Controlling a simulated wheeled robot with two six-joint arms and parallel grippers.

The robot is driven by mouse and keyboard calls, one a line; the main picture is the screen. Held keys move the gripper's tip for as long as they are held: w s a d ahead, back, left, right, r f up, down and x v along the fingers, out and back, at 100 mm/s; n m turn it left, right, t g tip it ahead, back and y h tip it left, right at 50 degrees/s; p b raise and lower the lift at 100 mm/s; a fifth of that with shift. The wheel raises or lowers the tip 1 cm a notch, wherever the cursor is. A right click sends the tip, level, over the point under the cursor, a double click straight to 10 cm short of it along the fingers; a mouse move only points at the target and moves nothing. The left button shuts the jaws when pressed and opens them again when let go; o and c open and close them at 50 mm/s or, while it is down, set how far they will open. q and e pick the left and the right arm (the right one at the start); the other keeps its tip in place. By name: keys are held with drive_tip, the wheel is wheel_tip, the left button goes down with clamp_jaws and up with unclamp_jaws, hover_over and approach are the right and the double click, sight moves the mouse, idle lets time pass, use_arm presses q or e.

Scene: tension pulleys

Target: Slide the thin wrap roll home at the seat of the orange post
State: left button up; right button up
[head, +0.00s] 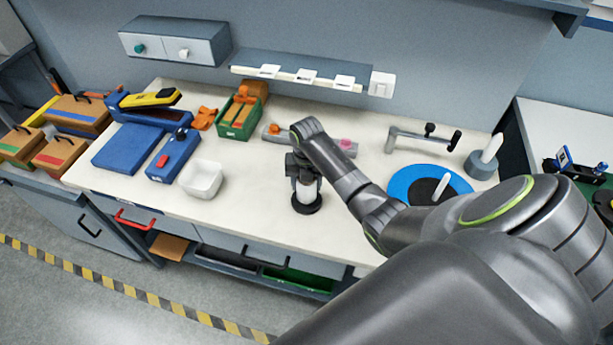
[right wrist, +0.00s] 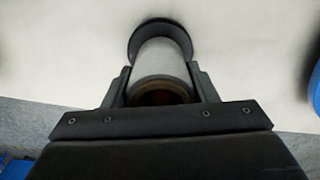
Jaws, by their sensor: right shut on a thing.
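A pale grey-white wrap roll (head: 305,191) with a brown core end (right wrist: 160,96) is between the fingers of my right gripper (head: 301,170). In the right wrist view, the gripper (right wrist: 162,90) is shut on the roll (right wrist: 161,65), one finger on each side. A black disc (head: 306,206) is at the roll's lower end, low over or on the table; I cannot tell which. An orange post (head: 273,129) stands on a grey bar behind and left of the gripper, apart from the roll. The bar is partly hidden by my right arm. My left gripper is not in view.
A pink piece (head: 345,143) is at the bar's right end. A blue disc with a pale post (head: 405,183) and a metal crank arm (head: 425,135) are right. The table front is clear.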

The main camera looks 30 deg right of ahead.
drive_tip(key=shift+f, duration=0.4)
drive_tip(key=shift+r, duration=0.1)
drive_tip(key=o, duration=1.1)
